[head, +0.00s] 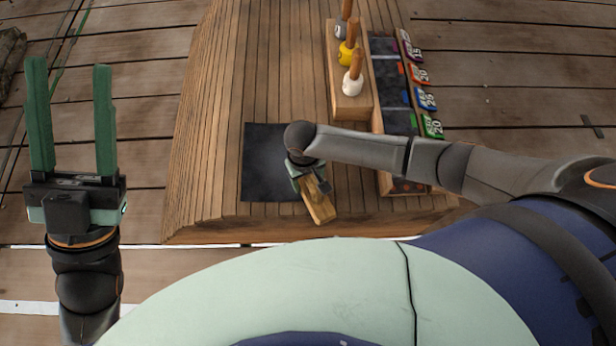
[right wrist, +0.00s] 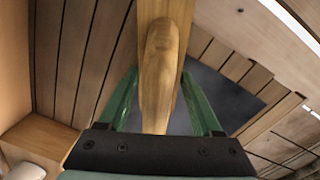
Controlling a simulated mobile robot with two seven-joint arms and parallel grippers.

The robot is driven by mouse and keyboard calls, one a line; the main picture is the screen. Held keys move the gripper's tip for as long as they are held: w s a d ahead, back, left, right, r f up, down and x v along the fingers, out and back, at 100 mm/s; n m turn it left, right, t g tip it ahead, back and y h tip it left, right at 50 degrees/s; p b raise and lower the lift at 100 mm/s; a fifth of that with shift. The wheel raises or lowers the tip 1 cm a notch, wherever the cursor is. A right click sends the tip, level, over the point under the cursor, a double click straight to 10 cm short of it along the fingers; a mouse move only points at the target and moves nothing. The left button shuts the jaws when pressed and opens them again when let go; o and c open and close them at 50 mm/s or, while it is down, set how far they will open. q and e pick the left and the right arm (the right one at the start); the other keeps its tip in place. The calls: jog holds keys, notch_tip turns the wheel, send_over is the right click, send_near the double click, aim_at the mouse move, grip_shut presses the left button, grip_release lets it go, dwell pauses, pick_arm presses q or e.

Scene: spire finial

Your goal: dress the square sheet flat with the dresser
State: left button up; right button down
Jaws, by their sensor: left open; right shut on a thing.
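The square sheet (head: 262,150) is dark grey and lies on the slatted wooden bench top; its right part is hidden by my right arm and gripper. The dresser (head: 319,207) is a wooden block with a rounded handle. My right gripper (head: 309,185) is shut on the dresser over the sheet's lower right side. In the right wrist view the dresser's handle (right wrist: 160,75) stands between the green fingers, with part of the sheet (right wrist: 215,95) behind it. I cannot tell whether the dresser touches the sheet. My left gripper (head: 72,120) is open and empty, left of the bench.
A wooden rack (head: 352,105) with several wooden-handled tools stands on the bench at upper right. Beside it a long tray (head: 393,185) has dark compartments and numbered coloured tags (head: 425,98). The bench (head: 215,110) left of the sheet is clear.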

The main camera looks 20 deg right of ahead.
jog(key=shift+r, duration=0.15)
notch_tip(320, 180, up, 4)
jog(key=p, duration=0.5)
jog(key=shift+a+r, duration=0.1)
